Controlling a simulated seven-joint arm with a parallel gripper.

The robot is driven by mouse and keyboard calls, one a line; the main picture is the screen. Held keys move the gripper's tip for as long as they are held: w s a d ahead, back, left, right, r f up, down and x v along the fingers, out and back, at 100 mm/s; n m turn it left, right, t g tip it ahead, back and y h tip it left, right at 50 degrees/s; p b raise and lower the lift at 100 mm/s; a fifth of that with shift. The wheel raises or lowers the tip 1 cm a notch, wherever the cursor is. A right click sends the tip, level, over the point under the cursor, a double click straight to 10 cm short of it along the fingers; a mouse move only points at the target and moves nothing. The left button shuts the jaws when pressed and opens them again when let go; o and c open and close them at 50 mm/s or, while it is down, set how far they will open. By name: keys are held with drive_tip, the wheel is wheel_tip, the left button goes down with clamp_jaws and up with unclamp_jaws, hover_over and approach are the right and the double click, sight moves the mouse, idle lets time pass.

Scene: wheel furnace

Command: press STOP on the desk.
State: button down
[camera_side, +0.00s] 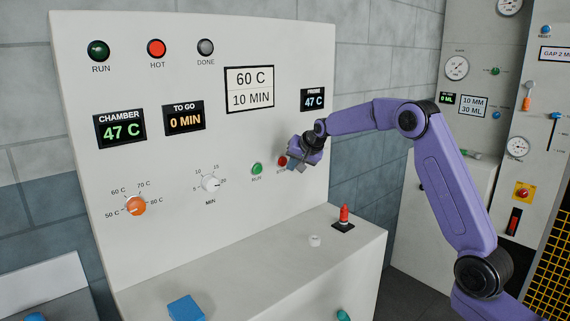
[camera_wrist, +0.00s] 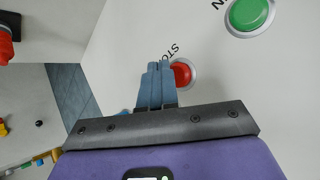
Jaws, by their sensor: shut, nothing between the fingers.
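The red STOP button (camera_side: 282,162) is on the upright panel of the desk, right of the green RUN button (camera_side: 257,169). In the wrist view the red button (camera_wrist: 183,74) shows beside my fingertips, with its STOP label partly hidden by them. My gripper (camera_side: 290,164) is in front of the panel close to the red button; in the wrist view its blue fingers (camera_wrist: 160,66) are shut together and empty. I cannot tell whether the fingertips touch the button. The green button (camera_wrist: 250,14) is at the upper right of the wrist view.
An orange temperature knob (camera_side: 136,206) and a white MIN knob (camera_side: 211,184) are on the panel to the left. A red-topped piece on a black base (camera_side: 344,217) and a small white piece (camera_side: 315,240) stand on the ledge below. A blue block (camera_side: 186,308) lies lower left.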

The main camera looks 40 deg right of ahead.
drive_tip(key=shift+s, duration=3)
drive_tip(key=s+a+f+n+g+y, duration=0.15)
drive_tip(key=s+a+n, duration=0.35)
drive_tip(key=s+a, duration=0.5)
drive_tip(key=s+a+f+n+g+y, duration=0.1)
drive_tip(key=s+a+n+g+y, duration=0.15)
drive_tip(key=s+a+n, duration=0.5)
drive_tip(key=s+f+n+g+h, duration=0.1)
drive_tip(key=s+n, duration=0.3)
drive_tip(key=s, duration=1.1)
drive_tip(key=s+d+f+n+g+h, duration=0.1)
drive_tip(key=s+f+n+g, duration=0.2)
drive_tip(key=s, duration=1.2)
drive_tip(key=shift+d+f+n+g+h, duration=0.15)
drive_tip(key=shift+d+n+g+h, duration=0.15)
drive_tip(key=shift+n, duration=0.55)
drive_tip(key=shift+s, duration=0.1)
